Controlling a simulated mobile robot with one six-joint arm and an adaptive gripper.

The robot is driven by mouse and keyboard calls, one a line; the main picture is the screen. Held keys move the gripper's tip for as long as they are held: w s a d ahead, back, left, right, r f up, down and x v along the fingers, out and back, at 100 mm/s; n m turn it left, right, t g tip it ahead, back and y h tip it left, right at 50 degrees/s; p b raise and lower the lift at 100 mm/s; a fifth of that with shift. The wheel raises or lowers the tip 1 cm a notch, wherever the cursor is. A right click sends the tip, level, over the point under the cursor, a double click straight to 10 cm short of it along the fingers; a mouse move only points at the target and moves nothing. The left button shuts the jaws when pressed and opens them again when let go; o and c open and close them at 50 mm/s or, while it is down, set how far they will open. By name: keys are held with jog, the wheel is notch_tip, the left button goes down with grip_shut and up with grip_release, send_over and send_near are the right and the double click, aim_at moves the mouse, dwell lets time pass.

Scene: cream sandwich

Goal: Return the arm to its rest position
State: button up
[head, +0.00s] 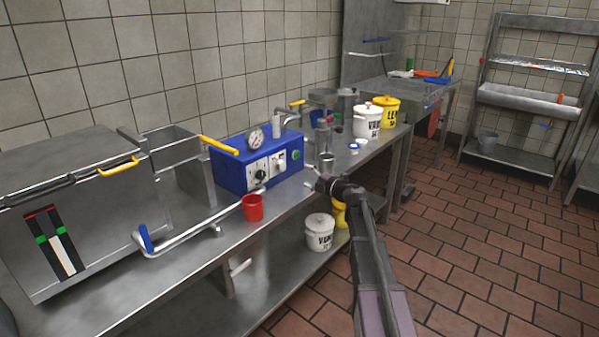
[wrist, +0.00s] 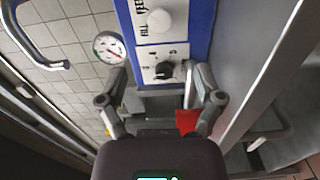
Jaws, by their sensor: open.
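My gripper (head: 313,180) is at the end of my arm, which reaches from the bottom of the head view out over the front edge of the steel counter. In the wrist view my gripper (wrist: 161,72) shows two fingers spread apart with nothing held between them. Beyond them is the front of the blue control box (wrist: 197,30), with a black knob (wrist: 164,70) and a white dial. In the head view the blue control box (head: 232,178) stands on the counter, left of my gripper and apart from it.
A red cup (head: 252,207) stands near the counter's (head: 190,245) front edge. White (head: 367,121) and yellow (head: 388,110) buckets stand at its far end. Another white bucket (head: 319,232) is on the lower shelf, beside a yellow object. The tiled floor (head: 480,235) at right is clear.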

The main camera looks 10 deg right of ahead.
jog(key=s+d+m+t+h, duration=0.1)
jog(key=s+d+m+h, duration=0.15)
jog(key=m+h, duration=0.5)
jog(key=s+d+m+t+h, duration=0.1)
jog(key=s+d+m+h, duration=0.15)
jog(key=m+h, duration=0.55)
jog(key=s+f+m+g+h, duration=0.1)
jog(key=s+f+m+g, duration=0.4)
jog(key=s+f+m, duration=0.3)
jog(key=s+a+f+m+g+y, duration=0.1)
jog(key=s+a+f+g+y, duration=0.2)
jog(key=s+a+f+g, duration=0.55)
jog(key=s+a+f+g+y, duration=0.1)
jog(key=s+a+g+y, duration=0.35)
jog(key=s, duration=0.95)
notch_tip(320, 180, up, 26)
jog(key=a+t+h+p, duration=0.1)
jog(key=p, duration=2.6)
jog(key=shift+h, duration=0.3)
jog(key=shift+w, duration=0.1)
